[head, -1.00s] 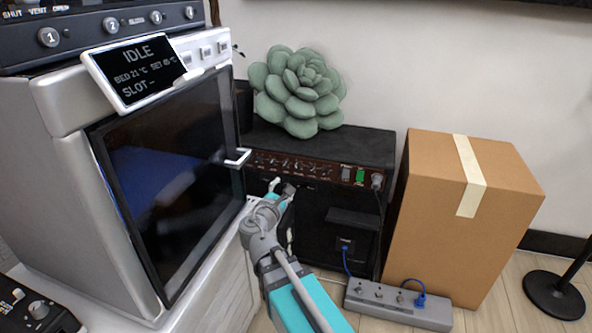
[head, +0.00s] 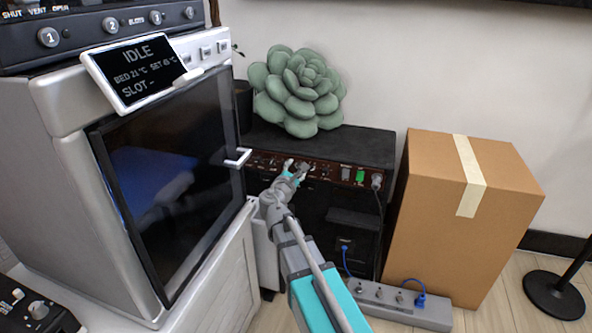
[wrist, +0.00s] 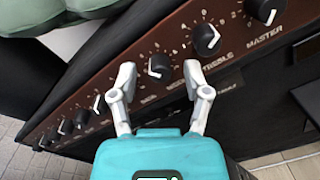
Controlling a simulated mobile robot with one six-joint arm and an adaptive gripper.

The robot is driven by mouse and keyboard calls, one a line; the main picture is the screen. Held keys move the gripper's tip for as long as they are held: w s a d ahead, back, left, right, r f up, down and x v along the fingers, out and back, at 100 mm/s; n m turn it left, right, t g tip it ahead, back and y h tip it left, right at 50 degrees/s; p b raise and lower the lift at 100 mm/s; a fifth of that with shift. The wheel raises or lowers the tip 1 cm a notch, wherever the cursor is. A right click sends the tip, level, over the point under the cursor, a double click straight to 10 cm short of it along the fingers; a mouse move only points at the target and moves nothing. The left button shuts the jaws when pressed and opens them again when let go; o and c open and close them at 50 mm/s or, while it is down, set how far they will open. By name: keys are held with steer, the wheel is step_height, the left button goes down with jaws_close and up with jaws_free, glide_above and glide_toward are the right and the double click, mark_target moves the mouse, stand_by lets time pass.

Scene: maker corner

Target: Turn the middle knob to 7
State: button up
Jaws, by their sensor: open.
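The amplifier (head: 370,145) has a brown panel with a row of black knobs. In the wrist view, one black knob (wrist: 160,66) with a white pointer lies between my gripper's fingertips; its pointer aims down-left. Its label is partly hidden by a finger, but it is directly left of the knob marked TREBLE (wrist: 206,40). My gripper (wrist: 158,72) is open, one finger on each side of the knob; I cannot tell whether they touch it. In the head view my gripper (head: 297,168) is at the panel and covers the knob.
The MASTER knob (wrist: 263,9) is right of TREBLE; several knobs run to the left. A green succulent (head: 298,92) sits on the amplifier. The white printer cabinet (head: 80,180) with a protruding door handle (head: 238,158) stands close at left. A cardboard box (head: 440,230) stands at right.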

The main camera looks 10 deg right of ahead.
jaws_close()
stand_by(0.3)
steer(key=shift+m, duration=0.4)
steer(key=m, duration=0.7)
steer(key=shift+m, duration=0.3)
steer(key=m, duration=0.4)
steer(key=shift+y+p, duration=0.3)
steer(key=shift+p, duration=0.05)
steer(key=m, duration=0.5)
steer(key=shift+d, duration=0.1)
